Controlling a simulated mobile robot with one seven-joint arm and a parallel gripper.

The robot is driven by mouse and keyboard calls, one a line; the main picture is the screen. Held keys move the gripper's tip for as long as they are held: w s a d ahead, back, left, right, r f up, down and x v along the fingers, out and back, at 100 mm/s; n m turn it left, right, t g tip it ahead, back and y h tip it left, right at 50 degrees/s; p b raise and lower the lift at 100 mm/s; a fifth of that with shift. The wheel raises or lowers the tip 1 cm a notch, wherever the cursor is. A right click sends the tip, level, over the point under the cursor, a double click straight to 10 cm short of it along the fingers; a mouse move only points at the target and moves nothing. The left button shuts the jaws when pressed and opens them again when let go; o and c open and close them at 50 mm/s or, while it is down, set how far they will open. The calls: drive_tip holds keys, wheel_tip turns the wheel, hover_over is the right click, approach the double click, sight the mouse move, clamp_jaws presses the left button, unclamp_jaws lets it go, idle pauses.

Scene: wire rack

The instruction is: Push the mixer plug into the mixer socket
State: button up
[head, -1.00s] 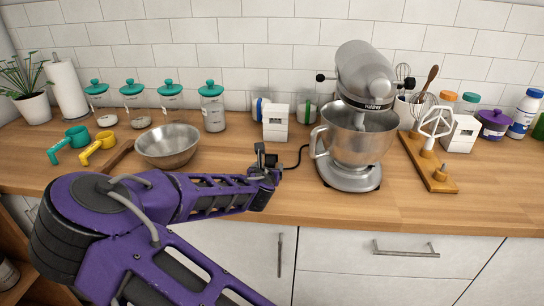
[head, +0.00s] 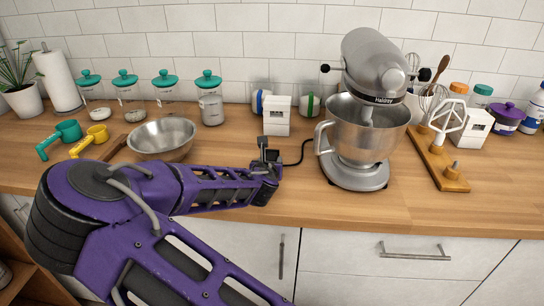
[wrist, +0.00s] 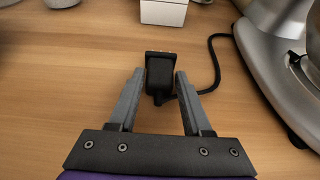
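The black mixer plug (wrist: 160,74) sits between the fingertips of my gripper (wrist: 160,84) in the wrist view, with both fingers against its sides. Its front sticks out past the tips. In the head view my gripper (head: 266,172) is over the front part of the counter, left of the mixer (head: 362,165). A black cord (head: 306,150) runs from the plug to the mixer. A white box (head: 277,120) with a dark slot stands behind my gripper, and its lower part shows in the wrist view (wrist: 163,13). A similar white box (head: 476,128) stands at the right. No label tells which is the mixer socket.
A metal bowl (head: 162,140) stands left of my gripper. A wooden board (head: 438,163) with mixer attachments lies right of the mixer. Several teal-lidded jars (head: 209,102) line the wall. The wood between my gripper and the white box is clear.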

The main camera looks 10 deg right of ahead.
clamp_jaws()
drive_tip(key=shift+r+p, duration=2.2)
drive_tip(key=shift+r, duration=0.35)
drive_tip(key=shift+f, duration=0.1)
